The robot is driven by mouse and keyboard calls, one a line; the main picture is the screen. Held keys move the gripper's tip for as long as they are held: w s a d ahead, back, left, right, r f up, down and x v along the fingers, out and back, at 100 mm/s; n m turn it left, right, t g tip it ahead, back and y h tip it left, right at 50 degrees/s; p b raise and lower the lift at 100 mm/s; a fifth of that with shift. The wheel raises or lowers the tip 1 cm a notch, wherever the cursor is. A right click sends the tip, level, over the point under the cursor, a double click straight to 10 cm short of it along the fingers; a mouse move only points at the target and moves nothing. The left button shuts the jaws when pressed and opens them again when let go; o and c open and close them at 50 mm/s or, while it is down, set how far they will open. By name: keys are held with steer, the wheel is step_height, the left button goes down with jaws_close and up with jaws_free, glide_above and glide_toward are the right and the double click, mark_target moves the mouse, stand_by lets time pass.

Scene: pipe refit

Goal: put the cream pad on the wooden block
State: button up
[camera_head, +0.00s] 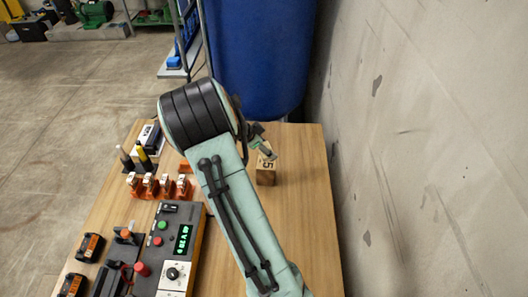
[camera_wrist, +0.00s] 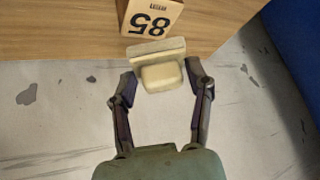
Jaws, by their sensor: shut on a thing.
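The cream pad (camera_wrist: 160,76) shows in the wrist view between the two fingers of my gripper (camera_wrist: 161,88). My gripper is shut on it. The pad has a wide ledge and a smaller raised part facing the gripper. The wooden block (camera_wrist: 150,17), marked 85, stands on the table just beyond the pad in the wrist view. In the head view the block (camera_head: 266,172) stands near the right side of the table, and my gripper (camera_head: 266,153) is beside its top. I cannot tell whether pad and block touch.
The wooden table (camera_head: 310,215) stands close to a grey wall (camera_head: 420,130). A control box (camera_head: 175,245) with a green display and several orange-based parts (camera_head: 158,186) lie on its left. A blue barrel (camera_head: 262,60) stands behind.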

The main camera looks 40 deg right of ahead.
mark_target(262, 153)
steer(key=shift+w+d+f, duration=0.1)
steer(key=shift+f, duration=1.65)
steer(key=o, duration=1)
steer(key=shift+f, duration=0.1)
steer(key=shift+o, duration=0.2)
steer(key=s+v, duration=0.1)
steer(key=v, duration=1)
steer(key=s+a+r+n+y, duration=0.3)
steer(key=s+a+n, duration=0.8)
steer(key=s+a+r+n+y, duration=0.3)
steer(key=s+a+n+y, duration=0.1)
steer(key=s+a+n, duration=0.6)
steer(key=shift+s+a+r+n+t+y, duration=0.15)
steer(key=shift+s+a+n+t+y, duration=0.2)
steer(key=shift+s+a, duration=0.3)
